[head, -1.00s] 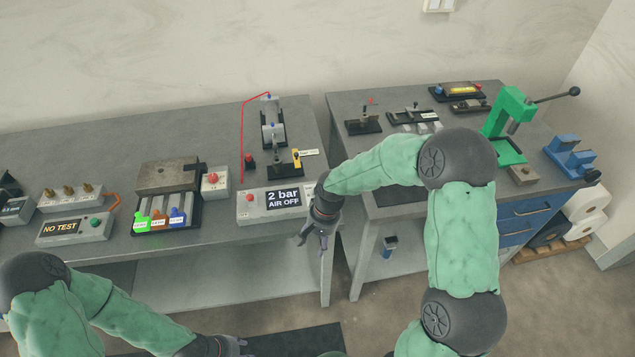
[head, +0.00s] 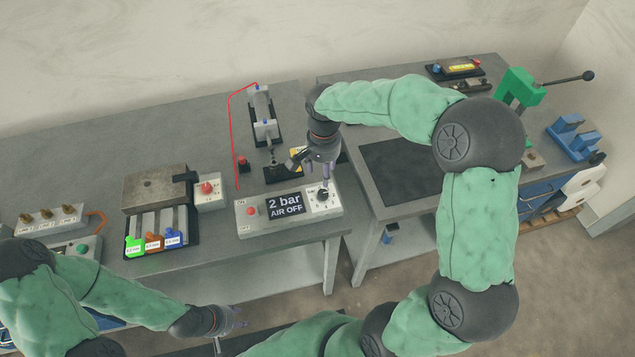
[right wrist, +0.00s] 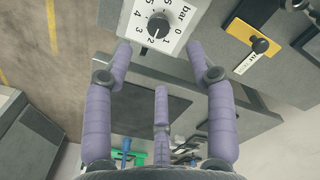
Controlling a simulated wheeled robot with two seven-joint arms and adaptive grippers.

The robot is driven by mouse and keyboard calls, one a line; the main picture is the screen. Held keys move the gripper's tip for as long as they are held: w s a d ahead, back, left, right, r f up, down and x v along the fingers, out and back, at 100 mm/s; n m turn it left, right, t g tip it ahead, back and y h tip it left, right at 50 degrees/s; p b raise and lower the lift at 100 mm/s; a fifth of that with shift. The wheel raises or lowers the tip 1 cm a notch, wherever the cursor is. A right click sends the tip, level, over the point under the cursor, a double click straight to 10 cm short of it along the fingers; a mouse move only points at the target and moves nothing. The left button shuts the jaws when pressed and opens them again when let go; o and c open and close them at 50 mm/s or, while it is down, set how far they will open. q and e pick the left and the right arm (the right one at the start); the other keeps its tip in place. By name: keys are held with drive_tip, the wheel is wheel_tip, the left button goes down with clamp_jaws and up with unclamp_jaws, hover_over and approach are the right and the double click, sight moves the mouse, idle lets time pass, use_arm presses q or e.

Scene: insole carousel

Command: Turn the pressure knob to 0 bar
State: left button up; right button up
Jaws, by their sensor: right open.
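The pressure knob (head: 322,195) is a dark round knob on the white dial plate at the right end of a grey control box (head: 262,222). The box's display (head: 285,204) reads "2 bar AIR OFF". In the right wrist view the knob (right wrist: 158,26) sits amid printed numbers and the word "bar", with 0 to its lower right. My right gripper (head: 325,176) is open and empty just above the knob; its spread fingers also show in the right wrist view (right wrist: 160,58), apart from the knob. My left gripper (head: 229,331) is open and empty, low in front of the bench.
A red button (head: 252,211) is at the box's left end. Behind the box stand a black fixture with a yellow tag (head: 297,150) and a red-topped block (head: 243,163). A dark mat (head: 400,170) lies on the right bench. The bench front edge is close to the box.

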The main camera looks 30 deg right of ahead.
sight(323, 194)
wheel_tip(323, 194, down, 10)
drive_tip(key=shift+s+f+b, duration=0.15)
drive_tip(key=shift+f+b, duration=0.05)
drive_tip(key=shift+b, duration=0.85)
clamp_jaws()
